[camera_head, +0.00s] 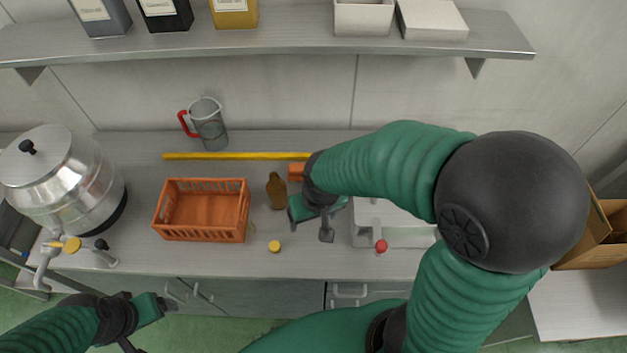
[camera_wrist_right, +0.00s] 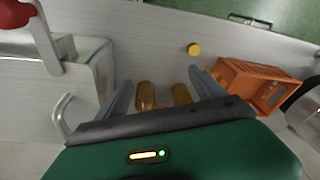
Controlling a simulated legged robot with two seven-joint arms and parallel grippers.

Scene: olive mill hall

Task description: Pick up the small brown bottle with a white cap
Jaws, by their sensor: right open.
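A small brown bottle (camera_head: 276,191) stands on the counter just left of my right gripper (camera_head: 312,222). No white cap can be made out on it. In the right wrist view, two amber-brown shapes (camera_wrist_right: 147,95) (camera_wrist_right: 181,94) show between the spread fingers of my right gripper (camera_wrist_right: 160,92), partly hidden by its palm. I cannot tell for sure which is the bottle seen from the head. The right gripper is open and grips nothing. My left gripper (camera_head: 148,312) is at the lower left, in front of the counter edge; its jaw state is unclear.
An orange crate (camera_head: 200,238) stands left of the bottle. A yellow round piece (camera_head: 275,246) lies in front. A jug (camera_head: 209,125) and yellow bar (camera_head: 230,156) are behind. A steel pot (camera_head: 75,185) is far left, a red-topped item (camera_head: 381,246) right. A shelf (camera_head: 300,42) hangs above.

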